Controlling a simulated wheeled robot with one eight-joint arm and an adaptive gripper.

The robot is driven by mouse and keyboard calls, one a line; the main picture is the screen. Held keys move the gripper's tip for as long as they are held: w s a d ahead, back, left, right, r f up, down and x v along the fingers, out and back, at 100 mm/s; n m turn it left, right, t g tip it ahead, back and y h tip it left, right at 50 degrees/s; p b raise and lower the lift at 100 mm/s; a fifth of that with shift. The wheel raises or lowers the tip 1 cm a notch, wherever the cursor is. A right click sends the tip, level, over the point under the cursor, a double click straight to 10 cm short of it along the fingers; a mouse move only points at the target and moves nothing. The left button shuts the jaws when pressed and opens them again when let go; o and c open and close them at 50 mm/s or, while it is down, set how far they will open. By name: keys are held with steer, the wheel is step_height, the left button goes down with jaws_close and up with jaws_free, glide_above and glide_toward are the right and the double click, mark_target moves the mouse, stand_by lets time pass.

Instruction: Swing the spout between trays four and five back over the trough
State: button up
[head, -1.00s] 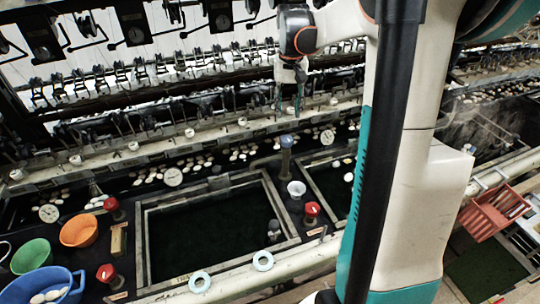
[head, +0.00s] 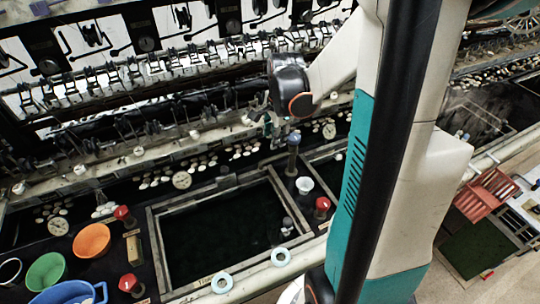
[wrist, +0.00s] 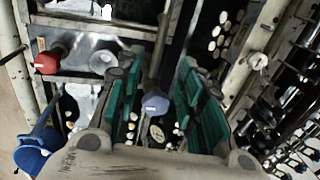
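The spout's upright post with a blue-grey cap (head: 292,143) stands behind the gap between two dark square trays; the near tray's frame (head: 152,235) is at centre. In the wrist view the blue cap (wrist: 155,103) lies between my gripper's green fingers, with a grey pipe running up the picture from it. My gripper (head: 275,127) is just left of and behind the cap in the head view. My gripper (wrist: 155,95) is open, with gaps on both sides of the cap. The dark trough (head: 110,195) with white cocoons runs behind the trays.
A white funnel (head: 304,185) and a red knob (head: 322,203) stand in front of the post. Orange (head: 91,240), green (head: 46,271) and blue (head: 75,294) bowls are at left. A rail with reeling fittings runs behind the trough. A red crate (head: 485,195) is at right.

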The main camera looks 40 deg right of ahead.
mark_target(271, 158)
steer(key=f+b, duration=0.1)
steer(key=f, duration=0.2)
steer(key=w+f, duration=0.1)
steer(key=f, duration=0.3)
steer(key=w+f+b, duration=0.1)
steer(key=f, duration=0.3)
steer(key=shift+w+d+f+b, duration=0.1)
steer(key=shift+d+f+b, duration=0.1)
steer(key=shift+d+b, duration=0.15)
jaws_close()
